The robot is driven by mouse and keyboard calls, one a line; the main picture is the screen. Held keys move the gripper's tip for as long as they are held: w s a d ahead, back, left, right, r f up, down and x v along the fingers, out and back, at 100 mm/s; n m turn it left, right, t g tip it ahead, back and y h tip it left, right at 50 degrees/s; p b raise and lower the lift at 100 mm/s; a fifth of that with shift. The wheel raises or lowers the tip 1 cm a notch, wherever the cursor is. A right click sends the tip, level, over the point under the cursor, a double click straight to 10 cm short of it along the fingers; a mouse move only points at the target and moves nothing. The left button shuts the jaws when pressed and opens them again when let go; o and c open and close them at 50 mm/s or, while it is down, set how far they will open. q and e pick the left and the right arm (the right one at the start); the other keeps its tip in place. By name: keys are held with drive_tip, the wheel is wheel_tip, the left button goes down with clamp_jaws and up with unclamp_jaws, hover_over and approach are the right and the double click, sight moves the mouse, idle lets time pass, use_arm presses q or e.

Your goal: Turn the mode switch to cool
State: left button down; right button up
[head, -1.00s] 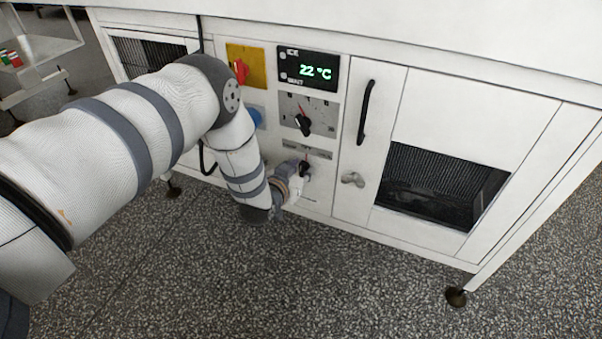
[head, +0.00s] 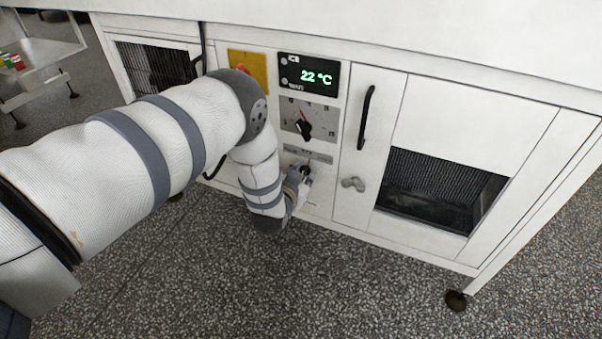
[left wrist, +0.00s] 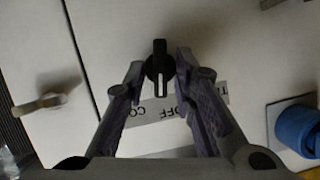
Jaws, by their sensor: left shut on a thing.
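The mode switch is a small black knob (left wrist: 160,68) low on the white machine's control panel. It also shows partly in the head view (head: 305,171), beside my gripper. My left gripper (left wrist: 159,69) has a finger on each side of the knob and is shut on it. In the left wrist view the label strip (left wrist: 150,112) appears upside down, with OFF in the middle and CO at the left; the rest is partly hidden by the fingers. The knob's white mark points towards OFF. My right gripper is not in view.
Above the switch are a larger black dial (head: 305,127) and a display (head: 308,75) reading 22 °C. A door handle (head: 366,117) and a latch (head: 353,184) stand to the right. The floor in front is clear.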

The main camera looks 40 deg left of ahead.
use_arm(q)
drive_tip(key=shift+d+f+m+y+b, duration=0.15)
drive_tip(key=shift+m+y+b, duration=0.2)
drive_tip(key=shift+m+y, duration=0.55)
drive_tip(key=shift+d+f+m+y+b, duration=0.1)
drive_tip(key=shift+m+y+b, duration=0.4)
drive_tip(key=shift+m, duration=0.7)
drive_tip(key=c, duration=1.7)
unclamp_jaws()
drive_tip(key=shift+s+r, duration=0.1)
